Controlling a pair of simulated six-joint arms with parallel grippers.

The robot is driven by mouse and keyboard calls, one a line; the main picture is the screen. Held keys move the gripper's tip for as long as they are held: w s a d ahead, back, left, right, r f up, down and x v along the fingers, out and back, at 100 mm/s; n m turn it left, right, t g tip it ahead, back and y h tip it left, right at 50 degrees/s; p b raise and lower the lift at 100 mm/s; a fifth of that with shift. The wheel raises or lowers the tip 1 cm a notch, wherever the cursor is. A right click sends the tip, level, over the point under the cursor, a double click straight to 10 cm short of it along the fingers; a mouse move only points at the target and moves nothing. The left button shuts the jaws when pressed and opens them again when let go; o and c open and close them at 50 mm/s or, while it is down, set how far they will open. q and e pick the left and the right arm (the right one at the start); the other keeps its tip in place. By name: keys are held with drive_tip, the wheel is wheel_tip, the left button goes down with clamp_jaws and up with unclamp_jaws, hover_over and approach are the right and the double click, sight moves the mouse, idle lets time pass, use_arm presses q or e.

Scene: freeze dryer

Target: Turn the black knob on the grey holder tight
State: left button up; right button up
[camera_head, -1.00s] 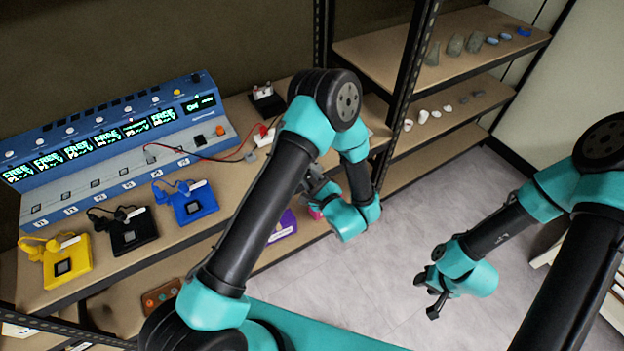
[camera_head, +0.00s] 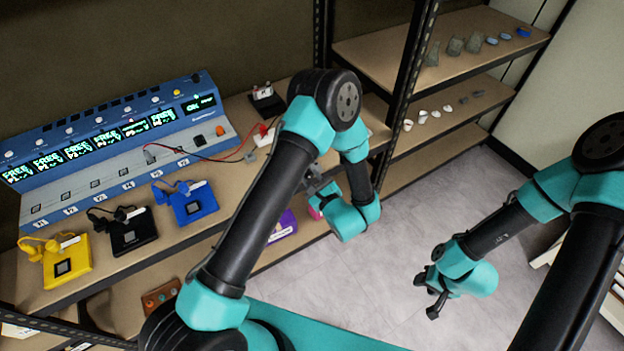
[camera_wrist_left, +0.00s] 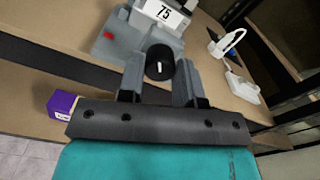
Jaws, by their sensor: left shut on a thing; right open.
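The black knob (camera_wrist_left: 160,63) with a white mark shows in the left wrist view, on the front of the grey holder (camera_wrist_left: 112,42). The holder carries a label reading 75 and has a small red patch at its left. My left gripper (camera_wrist_left: 160,72) has its two fingers on either side of the knob and is shut on it. In the head view my left gripper (camera_head: 318,186) is at the shelf's front edge, and my arm hides the knob there. My right gripper (camera_head: 433,288) is open and empty over the floor, well away from the holder.
A blue control unit (camera_head: 110,135) with several displays stands on the shelf. Yellow (camera_head: 78,276), black (camera_head: 118,243) and blue (camera_head: 205,206) devices stand before it. Red and black cables run towards the holder's area. A purple box (camera_head: 284,227) is on the lower shelf.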

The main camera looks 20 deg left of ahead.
use_arm(q)
drive_tip(key=o, duration=0.9)
drive_tip(key=shift+o, duration=0.2)
drive_tip(key=v, duration=1.7)
drive_tip(key=shift+s, duration=0.2)
drive_tip(key=shift+d, duration=0.15)
